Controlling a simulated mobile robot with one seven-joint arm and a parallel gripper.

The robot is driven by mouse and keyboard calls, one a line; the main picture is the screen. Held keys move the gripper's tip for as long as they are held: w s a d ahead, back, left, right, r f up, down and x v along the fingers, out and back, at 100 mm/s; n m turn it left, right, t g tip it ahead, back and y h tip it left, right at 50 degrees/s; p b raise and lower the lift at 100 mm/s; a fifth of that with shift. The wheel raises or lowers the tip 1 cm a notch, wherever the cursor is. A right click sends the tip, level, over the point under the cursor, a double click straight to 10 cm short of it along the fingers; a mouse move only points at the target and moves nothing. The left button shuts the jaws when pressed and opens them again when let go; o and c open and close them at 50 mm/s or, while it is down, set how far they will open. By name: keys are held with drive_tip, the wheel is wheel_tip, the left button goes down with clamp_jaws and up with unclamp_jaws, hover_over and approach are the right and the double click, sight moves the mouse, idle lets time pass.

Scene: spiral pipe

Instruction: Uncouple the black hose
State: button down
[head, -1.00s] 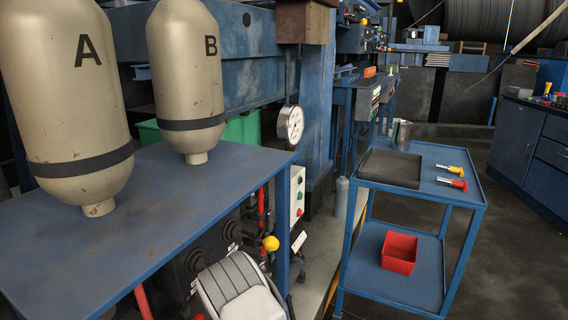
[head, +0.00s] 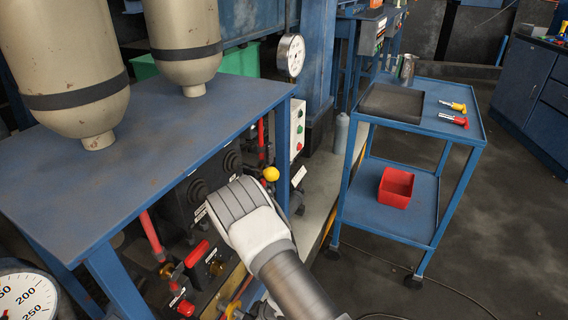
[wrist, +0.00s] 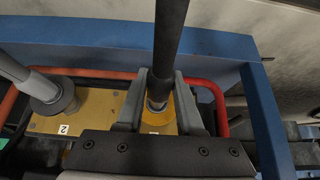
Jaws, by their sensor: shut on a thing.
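In the wrist view, the black hose (wrist: 168,45) runs down from the top edge to a fitting on a yellow-brass plate (wrist: 100,107). My gripper (wrist: 160,82) is shut on the black hose close to its lower end, one grey finger on each side. A short pale section and a brass-coloured ring show just below the hose end. Whether the hose end is still joined to the fitting cannot be told. In the head view my arm reaches under the blue bench, and the gripper and hose are hidden there.
A grey hose (wrist: 32,82) stands left of the black one, near a label "2". A red tube (wrist: 205,82) and a blue frame (wrist: 100,35) surround the plate. In the head view, tanks stand on the blue bench (head: 160,130); a blue cart (head: 470,115) stands right.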

drive_tip(key=shift+s+d, duration=0.4)
drive_tip(key=shift+d, duration=0.45)
drive_tip(key=shift+s+d, duration=0.4)
drive_tip(key=shift+d, duration=0.45)
drive_tip(key=shift+r, duration=0.1)
drive_tip(key=w+d+r+m+t+h, duration=0.1)
drive_tip(key=w+d+r+m+h, duration=0.1)
drive_tip(key=w+d+r+m, duration=0.45)
drive_tip(key=w+d+r+m+t+h, duration=0.2)
drive_tip(key=w+d+r, duration=0.35)
drive_tip(key=r, duration=0.75)
drive_tip(key=w+d+r+m+t+h, duration=0.15)
drive_tip(key=w+d+r+m, duration=0.25)
drive_tip(key=d+r, duration=0.45)
drive_tip(key=s+r+p, duration=0.4)
drive_tip(key=r+p, duration=0.8)
drive_tip(key=p, duration=0.1)
drive_tip(key=s+r+p, duration=0.5)
drive_tip(key=r+p, duration=0.7)
drive_tip(key=p, duration=0.2)
drive_tip(key=shift+a+r+g, duration=0.15)
drive_tip(key=shift+r+g, duration=0.1)
drive_tip(key=shift+g, duration=0.1)
drive_tip(key=shift+h, duration=0.25)
